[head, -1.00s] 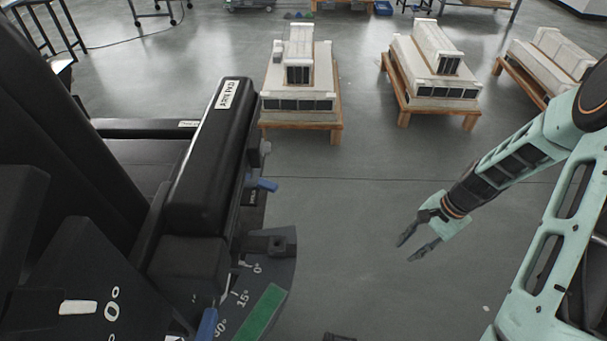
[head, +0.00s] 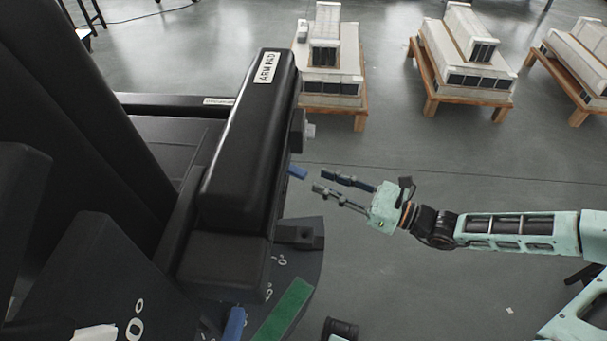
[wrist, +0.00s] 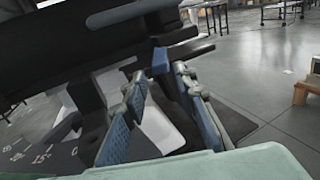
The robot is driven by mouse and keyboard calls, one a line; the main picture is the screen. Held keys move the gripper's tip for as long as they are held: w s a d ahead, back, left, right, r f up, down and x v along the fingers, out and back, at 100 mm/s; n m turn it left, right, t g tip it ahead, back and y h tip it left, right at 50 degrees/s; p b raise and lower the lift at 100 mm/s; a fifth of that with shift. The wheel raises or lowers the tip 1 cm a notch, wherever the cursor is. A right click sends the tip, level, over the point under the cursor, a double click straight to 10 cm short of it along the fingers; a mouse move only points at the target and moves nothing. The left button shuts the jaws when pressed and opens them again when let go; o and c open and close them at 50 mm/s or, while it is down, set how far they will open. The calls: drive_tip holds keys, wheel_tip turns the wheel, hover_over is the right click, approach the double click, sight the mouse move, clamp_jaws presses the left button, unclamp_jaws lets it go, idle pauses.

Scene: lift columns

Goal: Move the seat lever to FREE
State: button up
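A blue-tipped lever (head: 297,172) sticks out from the side of the black chair, below the arm pad (head: 252,140). In the wrist view its blue end (wrist: 160,61) shows between and beyond my fingertips. My gripper (head: 320,181) is open and empty, just right of this lever in the head view, pointing at the chair. I see no contact. A second blue handle (head: 234,323) is lower down, beside the angle scale with a green band (head: 283,312). I cannot tell from labels which one is the seat lever. No FREE mark is readable.
The black armrest overhangs the side where the lever sits. A dark block (head: 299,233) juts out below the lever, above the scale plate. Model buildings on wooden stands (head: 334,88) are at the back. The grey floor right of the chair is mostly open.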

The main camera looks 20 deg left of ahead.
sight(306, 175)
drive_tip(key=a, duration=0.4)
drive_tip(key=a+b, duration=0.1)
drive_tip(key=a, duration=0.1)
drive_tip(key=shift+w+a, duration=0.2)
drive_tip(key=shift+w, duration=0.05)
drive_tip(key=shift+c, duration=0.2)
clamp_jaws()
